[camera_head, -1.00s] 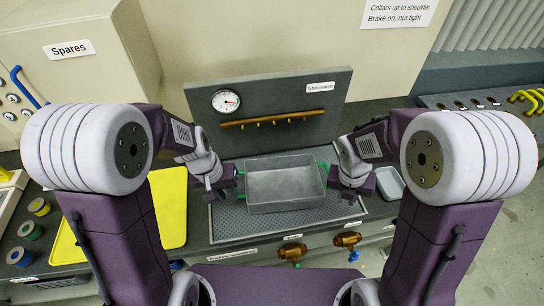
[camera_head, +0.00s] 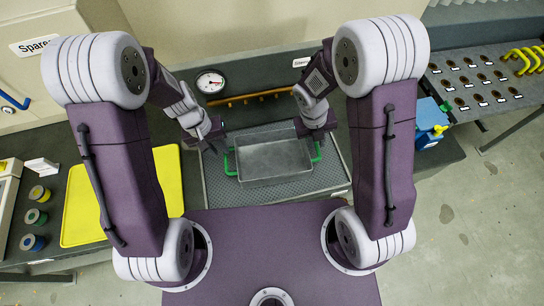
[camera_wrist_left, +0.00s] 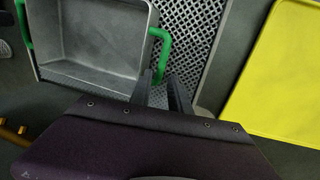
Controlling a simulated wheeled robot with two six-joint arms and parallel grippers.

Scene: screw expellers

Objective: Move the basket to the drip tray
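The basket (camera_head: 272,160) is a grey metal pan with green handles. It sits level on the perforated grey drip tray (camera_head: 213,182) on the bench; both also show in the left wrist view, basket (camera_wrist_left: 92,35) and tray mesh (camera_wrist_left: 190,40). The left handle (camera_head: 229,164) and right handle (camera_head: 317,153) are both visible. My left gripper (camera_head: 212,145) is above and left of the left handle; in the left wrist view its fingers (camera_wrist_left: 160,88) are apart near the green handle, holding nothing. My right gripper (camera_head: 318,130) is above the right handle; its fingers are not clear.
A yellow tray (camera_head: 168,195) lies left of the drip tray, with several coloured round pots (camera_head: 35,217) beyond it. A gauge panel with a brass bar (camera_head: 245,98) stands behind. A blue box (camera_head: 430,118) and a rack with yellow handles (camera_head: 525,60) are at right.

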